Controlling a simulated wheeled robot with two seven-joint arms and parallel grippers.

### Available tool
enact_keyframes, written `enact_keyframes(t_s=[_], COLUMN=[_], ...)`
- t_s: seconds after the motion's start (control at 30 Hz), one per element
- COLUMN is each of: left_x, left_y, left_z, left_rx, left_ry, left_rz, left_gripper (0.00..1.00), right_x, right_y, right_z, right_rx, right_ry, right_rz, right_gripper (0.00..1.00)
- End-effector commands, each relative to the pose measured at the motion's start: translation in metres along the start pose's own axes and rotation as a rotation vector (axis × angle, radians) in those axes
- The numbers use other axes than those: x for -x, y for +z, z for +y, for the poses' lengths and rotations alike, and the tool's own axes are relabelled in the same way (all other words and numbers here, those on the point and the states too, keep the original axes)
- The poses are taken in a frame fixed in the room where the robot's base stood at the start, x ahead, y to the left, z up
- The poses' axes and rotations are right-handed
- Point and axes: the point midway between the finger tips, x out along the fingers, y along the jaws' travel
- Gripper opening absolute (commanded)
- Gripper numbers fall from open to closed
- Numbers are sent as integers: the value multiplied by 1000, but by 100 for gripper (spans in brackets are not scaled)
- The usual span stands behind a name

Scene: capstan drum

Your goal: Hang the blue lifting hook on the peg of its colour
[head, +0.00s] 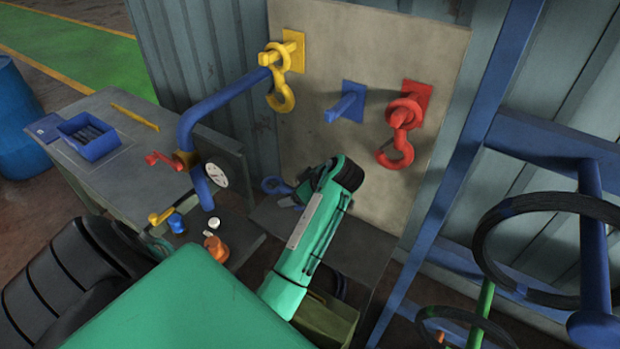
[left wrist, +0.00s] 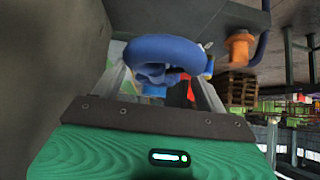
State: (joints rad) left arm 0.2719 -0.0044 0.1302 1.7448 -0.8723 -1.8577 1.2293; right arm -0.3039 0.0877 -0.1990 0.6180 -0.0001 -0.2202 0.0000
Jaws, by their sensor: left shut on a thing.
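The blue lifting hook (head: 273,185) shows small and partly hidden at the tip of my left gripper (head: 288,201), below the backboard's lower left. In the left wrist view the hook's thick blue ring (left wrist: 165,50) lies between the two fingers, and the gripper is shut on it. The blue peg (head: 347,103) sticks out of the beige backboard (head: 335,50) and is bare. It is up and to the right of my gripper, well apart from the hook. My right gripper is not in view.
A yellow hook (head: 281,95) hangs on the yellow peg, and a red hook (head: 396,152) hangs on the red peg, either side of the blue peg. A bent blue pipe (head: 225,96) stands left of the board. Blue frame bars (head: 460,150) and a dark wheel (head: 485,235) stand at right.

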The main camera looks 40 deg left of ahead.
Motion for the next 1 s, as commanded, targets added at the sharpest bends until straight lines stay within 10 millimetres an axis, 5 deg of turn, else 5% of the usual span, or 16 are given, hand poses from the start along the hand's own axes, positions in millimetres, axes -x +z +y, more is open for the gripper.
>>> enact_keyframes(t_s=[0.6, 1.0], left_x=[-54, -64], left_y=[54, 64], left_z=[0, 0], left_rx=[-4, -1], left_ry=[0, 3], left_rz=[2, 1], left_gripper=[31, 31], right_x=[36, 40], right_y=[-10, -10], right_z=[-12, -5], right_rx=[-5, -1], right_ry=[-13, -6], right_rz=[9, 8], right_gripper=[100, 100])
